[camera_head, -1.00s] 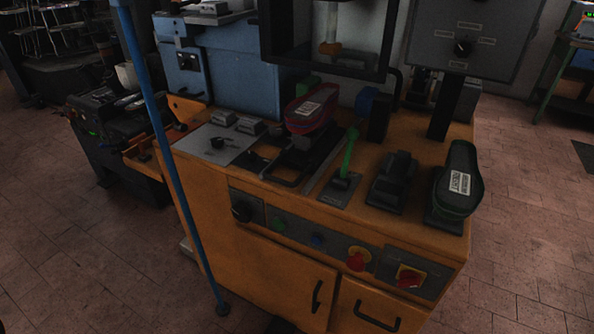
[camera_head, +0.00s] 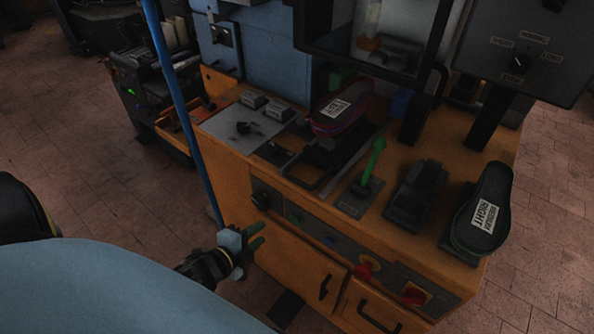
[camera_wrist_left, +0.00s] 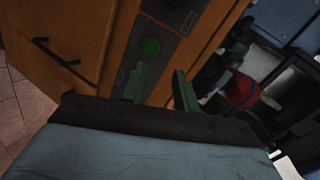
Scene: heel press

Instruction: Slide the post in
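The post is on the orange press cabinet (camera_head: 225,158). It carries a dark red shoe upper (camera_head: 340,118) with a white label, and a black looped handle (camera_head: 307,185) sticks out at its front. My left gripper (camera_head: 260,236) is in front of the cabinet's front face, left of and below the handle, apart from it. Its two green fingers are spread with nothing between them. In the left wrist view the open fingers (camera_wrist_left: 160,88) are before the button panel, and the red shoe (camera_wrist_left: 241,92) is at right. My right gripper is not in view.
A green lever (camera_head: 373,163) stands right of the handle. A black empty stand (camera_head: 415,190) and a shoe labelled right (camera_head: 484,213) are farther right. The press frame (camera_head: 375,67) is behind.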

